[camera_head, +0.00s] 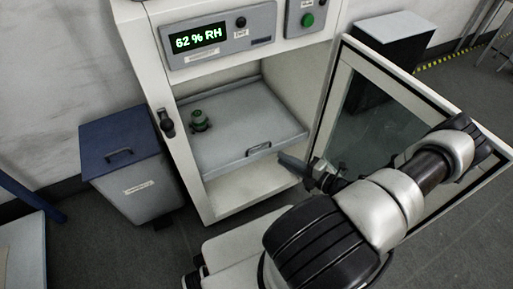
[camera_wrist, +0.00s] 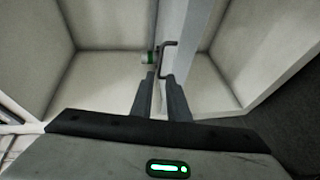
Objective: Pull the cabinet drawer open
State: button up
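The drawer (camera_head: 232,138) is a grey, tray-like shelf inside the open white cabinet (camera_head: 182,150). Its small dark bar handle (camera_head: 259,149) is on the front edge, right of the middle. My gripper (camera_head: 286,161) is just right of the handle in the head view, its fingers partly hidden by my wrist. In the wrist view my gripper (camera_wrist: 159,77) has two dark fingers with a narrow gap. The handle (camera_wrist: 166,58) shows just beyond and between the fingertips; I cannot tell whether they touch it.
The cabinet's glass door (camera_head: 375,125) is swung open on the right, close to my arm.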

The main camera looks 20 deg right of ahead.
jog(key=b+x, duration=0.2)
jog(key=x, duration=1.1)
jog(key=shift+f, duration=0.1)
jog(key=shift+s, duration=0.1)
grip_shut()
dwell(0.8)
